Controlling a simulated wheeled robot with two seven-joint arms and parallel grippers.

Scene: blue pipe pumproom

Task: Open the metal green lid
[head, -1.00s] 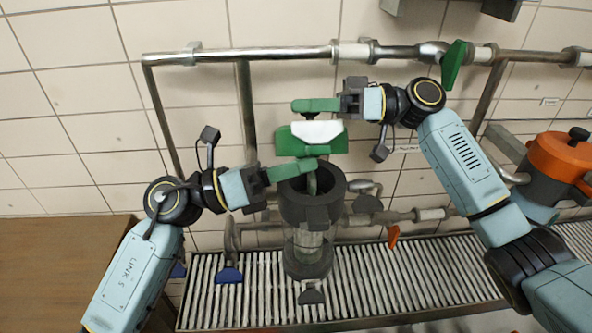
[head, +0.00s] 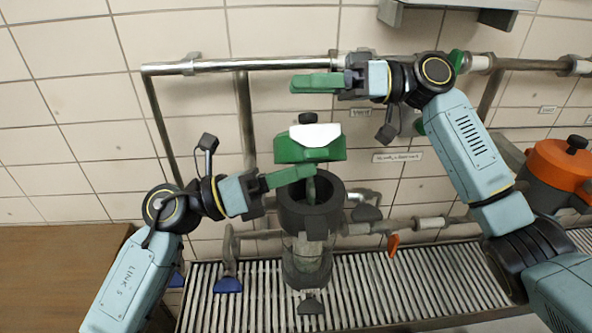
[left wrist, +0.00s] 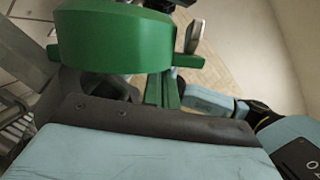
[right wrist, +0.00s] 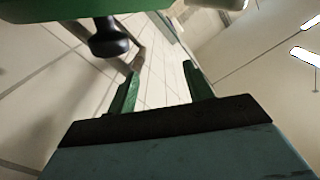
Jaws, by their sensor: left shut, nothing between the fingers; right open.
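The green metal lid (head: 297,153) has a white top part and a black knob (head: 307,118). It stands raised and tilted back behind the dark round housing (head: 292,218), whose top opening shows. My left gripper (head: 310,170) is shut and empty, its green fingertips over the opening, just below the lid. In the left wrist view the lid (left wrist: 125,38) looms over the fingers (left wrist: 165,88); contact cannot be told. My right gripper (head: 300,83) is open and empty above the knob. In the right wrist view the lid (right wrist: 50,8) and knob (right wrist: 108,42) are outside its fingers (right wrist: 160,90).
A metal pipe (head: 270,65) runs along the tiled wall behind. An orange-topped vessel (head: 560,160) stands at the right. A ribbed metal grate (head: 390,285) lies below, with blue (head: 228,284) and orange (head: 393,245) valve handles. A brown surface (head: 50,260) is at the left.

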